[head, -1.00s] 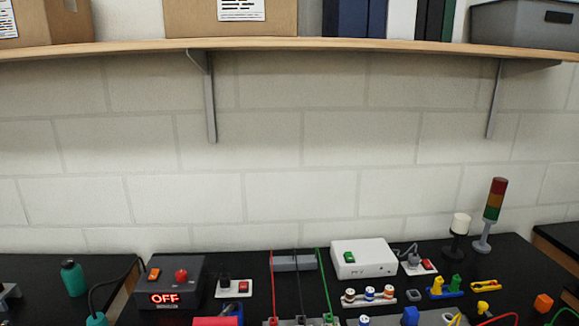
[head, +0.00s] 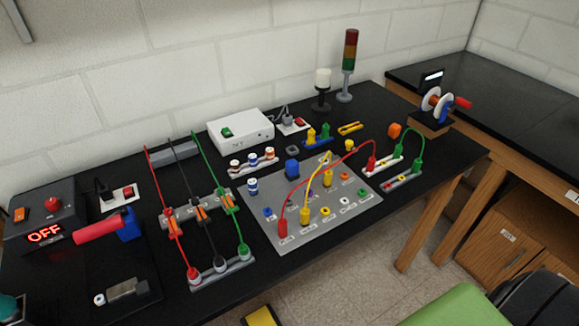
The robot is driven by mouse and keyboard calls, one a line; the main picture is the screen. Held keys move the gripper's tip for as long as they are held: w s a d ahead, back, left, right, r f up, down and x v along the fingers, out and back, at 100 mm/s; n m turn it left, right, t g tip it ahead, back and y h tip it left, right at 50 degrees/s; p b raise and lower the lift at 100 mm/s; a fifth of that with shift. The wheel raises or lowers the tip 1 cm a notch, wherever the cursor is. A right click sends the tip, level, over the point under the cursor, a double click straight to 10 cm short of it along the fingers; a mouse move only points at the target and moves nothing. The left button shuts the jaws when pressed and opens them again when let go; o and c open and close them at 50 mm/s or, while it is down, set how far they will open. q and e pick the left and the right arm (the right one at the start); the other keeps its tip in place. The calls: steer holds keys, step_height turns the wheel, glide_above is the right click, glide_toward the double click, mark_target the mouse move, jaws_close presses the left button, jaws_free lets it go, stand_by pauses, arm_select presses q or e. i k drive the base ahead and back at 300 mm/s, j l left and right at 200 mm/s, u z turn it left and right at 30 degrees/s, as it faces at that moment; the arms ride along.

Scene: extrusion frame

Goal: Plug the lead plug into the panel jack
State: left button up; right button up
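The grey panel (head: 290,240) lies on the black bench and bears several coloured jacks, among them a blue jack (head: 267,211), a white jack (head: 345,201) and a green jack (head: 362,193). A red plug (head: 282,228) stands at its front left; its red lead arcs right to a small block (head: 385,163). A yellow plug (head: 305,214) and another yellow plug (head: 328,178) share a yellow lead. A green plug (head: 416,167) stands on a block right of the panel. I cannot tell which plug the task names. Neither gripper is in view.
Left of the panel, red, black and green leads rise from a terminal strip (head: 222,273). A supply box reading OFF (head: 42,215), a white box (head: 240,130) and a signal tower (head: 348,65) stand around. A green seat (head: 440,308) is at lower right.

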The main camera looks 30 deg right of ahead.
mark_target(372, 161)
steer(key=l+z, duration=0.15)
steer(key=z, duration=1.2)
steer(key=k+l, duration=0.05)
